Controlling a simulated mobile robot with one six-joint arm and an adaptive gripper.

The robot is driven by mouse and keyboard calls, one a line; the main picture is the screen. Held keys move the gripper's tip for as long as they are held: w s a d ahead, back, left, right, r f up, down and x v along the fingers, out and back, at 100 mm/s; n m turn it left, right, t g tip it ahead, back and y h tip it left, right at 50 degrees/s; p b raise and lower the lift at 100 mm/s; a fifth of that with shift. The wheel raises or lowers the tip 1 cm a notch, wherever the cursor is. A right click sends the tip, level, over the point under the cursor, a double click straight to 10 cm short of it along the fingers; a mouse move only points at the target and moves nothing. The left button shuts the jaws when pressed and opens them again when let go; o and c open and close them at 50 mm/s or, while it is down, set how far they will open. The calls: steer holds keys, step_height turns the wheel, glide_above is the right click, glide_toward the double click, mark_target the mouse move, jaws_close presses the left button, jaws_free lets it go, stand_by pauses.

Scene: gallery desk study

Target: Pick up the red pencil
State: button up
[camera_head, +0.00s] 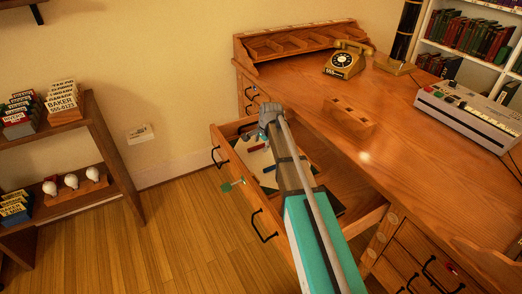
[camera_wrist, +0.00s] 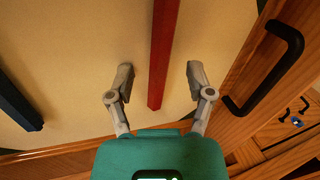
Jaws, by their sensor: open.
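The red pencil (camera_wrist: 163,50) lies on a pale sheet (camera_wrist: 70,60) and runs away from my gripper in the wrist view. My gripper (camera_wrist: 161,78) is open and empty, with one fingertip on each side of the pencil's near end and a gap on both sides. I cannot tell how high the fingertips are above it. In the head view, my arm covers part of the open desk drawer (camera_head: 232,160), where the pale sheet (camera_head: 252,157) lies. The fingers are not clear there.
A dark blue stick (camera_wrist: 18,105) lies to the left on the sheet. The drawer front with a black handle (camera_wrist: 275,70) rises close on the right. A green tag (camera_head: 232,185) hangs at the drawer front. The desktop holds a telephone (camera_head: 345,60) and a wooden block (camera_head: 348,113).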

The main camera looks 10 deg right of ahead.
steer(key=shift+f, duration=0.1)
stand_by(0.5)
jaws_close()
